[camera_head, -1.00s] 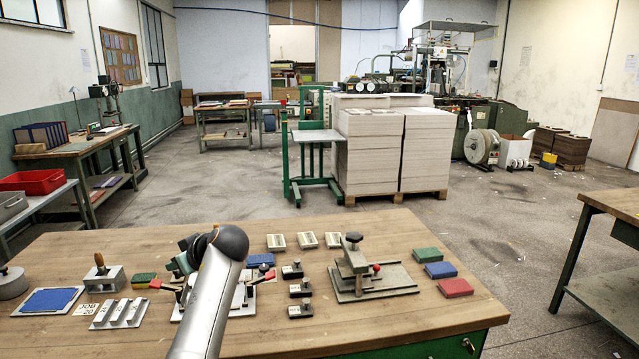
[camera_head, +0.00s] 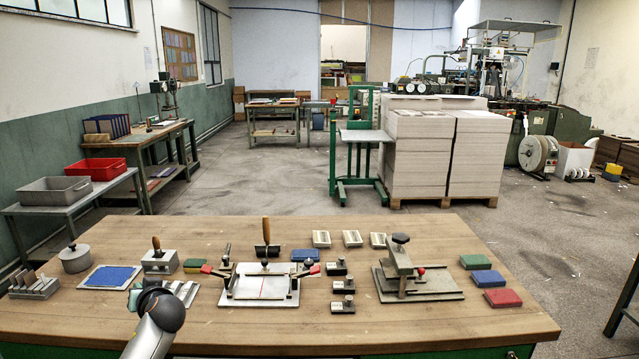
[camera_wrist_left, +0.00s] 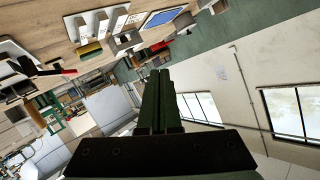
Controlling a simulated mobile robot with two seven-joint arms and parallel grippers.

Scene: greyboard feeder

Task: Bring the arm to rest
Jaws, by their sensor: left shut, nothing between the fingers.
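My left arm comes in at the bottom left of the head view, in front of the table's near edge. Its gripper (camera_head: 136,296) shows only in small part there, mostly hidden behind my rounded wrist joint. In the left wrist view my left gripper (camera_wrist_left: 160,88) is shut, its two dark fingers side by side with nothing between them. It points away from the tabletop and is apart from everything on it. My right gripper is not in view.
The wooden table (camera_head: 400,325) holds a white jig plate (camera_head: 258,290) with red-handled clamps, a grey clamp fixture (camera_head: 420,285), a blue pad (camera_head: 110,276), a lidded pot (camera_head: 75,260) and several small coloured blocks. The table's front right area is clear. A red bin (camera_head: 95,170) stands on the side bench.

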